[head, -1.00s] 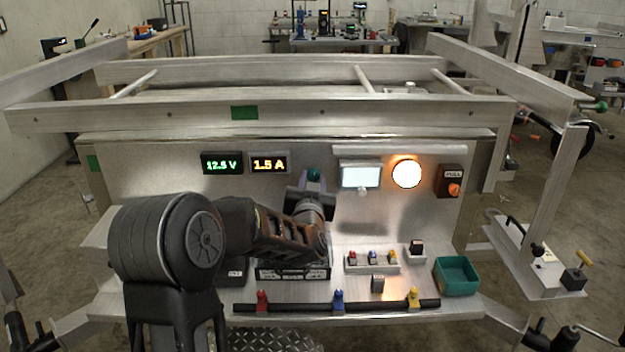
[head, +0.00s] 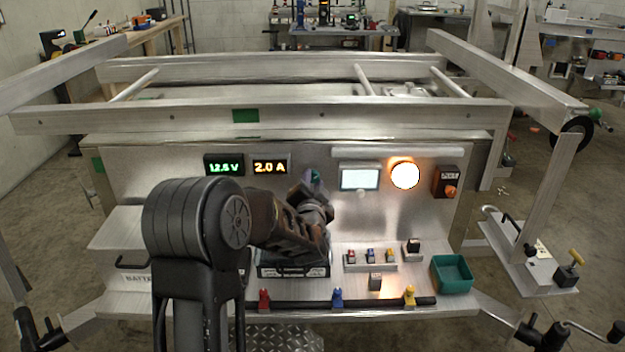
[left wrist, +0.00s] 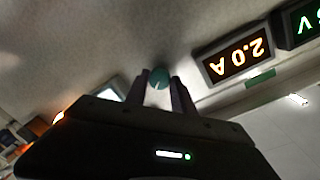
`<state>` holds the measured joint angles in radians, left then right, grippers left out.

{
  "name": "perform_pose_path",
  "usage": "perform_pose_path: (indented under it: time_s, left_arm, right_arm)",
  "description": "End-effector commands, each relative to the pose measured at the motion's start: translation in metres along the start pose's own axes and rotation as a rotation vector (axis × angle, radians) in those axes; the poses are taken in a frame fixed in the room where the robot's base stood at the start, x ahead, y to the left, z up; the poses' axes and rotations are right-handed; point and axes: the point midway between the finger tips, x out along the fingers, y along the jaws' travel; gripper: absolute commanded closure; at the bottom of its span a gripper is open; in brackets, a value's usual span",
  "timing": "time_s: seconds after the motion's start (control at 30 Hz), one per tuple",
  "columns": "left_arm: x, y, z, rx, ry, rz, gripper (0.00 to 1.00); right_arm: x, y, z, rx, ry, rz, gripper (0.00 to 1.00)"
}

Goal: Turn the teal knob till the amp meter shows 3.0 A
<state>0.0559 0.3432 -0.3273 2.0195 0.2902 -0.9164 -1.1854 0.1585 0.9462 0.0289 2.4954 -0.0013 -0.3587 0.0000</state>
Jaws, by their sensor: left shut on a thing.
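The teal knob (head: 316,176) is on the upright metal panel, right of the amp meter. My left gripper (head: 312,184) is at the knob and partly covers it in the head view. In the left wrist view the knob (left wrist: 158,78) sits between the two fingertips of my left gripper (left wrist: 160,88), which is shut on it. A pale mark shows on the knob's face. The amp meter (head: 270,166) reads 2.0 A in orange; it also shows upside down in the left wrist view (left wrist: 237,55). My right gripper is not in view.
A green 12.5 V meter (head: 224,165) is left of the amp meter. A pale screen (head: 360,178), a lit round lamp (head: 405,175) and a PULL switch box (head: 446,182) are to the right. Below are small coloured switches (head: 371,257) and a green tray (head: 453,274).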

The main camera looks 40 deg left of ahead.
Motion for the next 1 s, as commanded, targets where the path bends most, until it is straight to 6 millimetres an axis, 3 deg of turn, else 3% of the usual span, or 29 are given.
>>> perform_pose_path:
  time_s: [0.37,0.4,0.6,0.67,1.0]
  left_arm:
    - [0.0,0.0005,-0.0002,0.009,0.0,0.001,1.0]
    - [0.0,0.0006,-0.0003,0.009,0.0,0.001,0.7]
    - [0.0,0.0004,-0.0002,0.008,0.0,0.001,0.53]
    - [0.0,0.0003,-0.0001,0.008,0.0,0.0,0.48]
    - [-0.0041,0.0002,0.0,0.007,-0.001,0.001,0.48]
  right_arm:
    - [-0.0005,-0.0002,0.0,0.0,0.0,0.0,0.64]
    - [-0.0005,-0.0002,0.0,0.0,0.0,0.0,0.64]
    - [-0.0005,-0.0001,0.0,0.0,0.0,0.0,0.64]
    - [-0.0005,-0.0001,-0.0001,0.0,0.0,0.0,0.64]
    - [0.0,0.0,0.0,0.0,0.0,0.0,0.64]
